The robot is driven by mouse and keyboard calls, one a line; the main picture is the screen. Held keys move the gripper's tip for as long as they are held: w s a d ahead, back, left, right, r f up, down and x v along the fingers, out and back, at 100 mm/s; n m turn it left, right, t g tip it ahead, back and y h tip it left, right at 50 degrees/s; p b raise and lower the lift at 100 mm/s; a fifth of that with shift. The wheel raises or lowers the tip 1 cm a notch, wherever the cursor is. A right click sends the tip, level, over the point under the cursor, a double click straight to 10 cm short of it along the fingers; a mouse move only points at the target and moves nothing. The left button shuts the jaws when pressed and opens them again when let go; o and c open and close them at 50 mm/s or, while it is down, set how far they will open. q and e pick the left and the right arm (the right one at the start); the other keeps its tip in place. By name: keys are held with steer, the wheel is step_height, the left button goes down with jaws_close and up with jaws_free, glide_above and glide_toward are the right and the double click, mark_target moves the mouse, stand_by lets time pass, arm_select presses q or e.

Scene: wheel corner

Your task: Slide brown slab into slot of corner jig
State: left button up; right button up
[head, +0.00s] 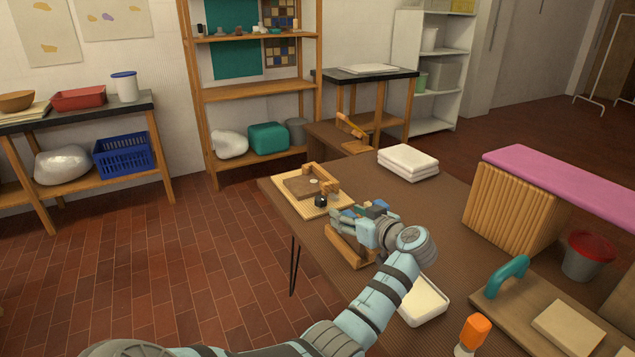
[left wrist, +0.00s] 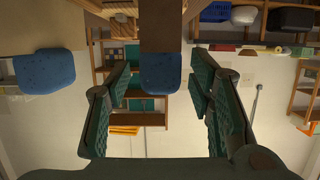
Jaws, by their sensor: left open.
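A flat brown slab (head: 301,187) lies on a pale board (head: 327,209) near the table's left edge. Orange-brown wooden bars forming a corner (head: 325,177), seemingly the jig, stand along the far and right sides of the board; the slot itself is too small to make out. My left gripper (head: 347,216) is over the table, just right of the board's near corner. In the left wrist view its fingers (left wrist: 163,95) are spread, with no object clearly held between them. A brown strip (left wrist: 162,28) and a blue pad (left wrist: 160,74) show beyond them. My right gripper is out of view.
A small black knob-like thing (head: 320,200) stands on the board. A wooden piece (head: 348,247) lies below my gripper. White folded towels (head: 408,162) lie farther back, a white tray (head: 424,302) nearer. The table between towels and gripper is mostly clear.

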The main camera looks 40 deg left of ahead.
arm_select(q)
steer(key=shift+c, duration=0.5)
steer(key=c, duration=1)
jaws_close()
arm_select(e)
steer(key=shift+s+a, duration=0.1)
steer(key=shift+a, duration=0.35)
arm_select(q)
steer(key=shift+r, duration=0.15)
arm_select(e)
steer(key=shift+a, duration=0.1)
arm_select(q)
steer(key=shift+r+p, duration=0.8)
steer(key=shift+r, duration=0.1)
steer(key=shift+r+p, duration=0.85)
steer(key=shift+r, duration=0.4)
steer(key=shift+r+p, duration=0.4)
steer(key=shift+r, duration=0.15)
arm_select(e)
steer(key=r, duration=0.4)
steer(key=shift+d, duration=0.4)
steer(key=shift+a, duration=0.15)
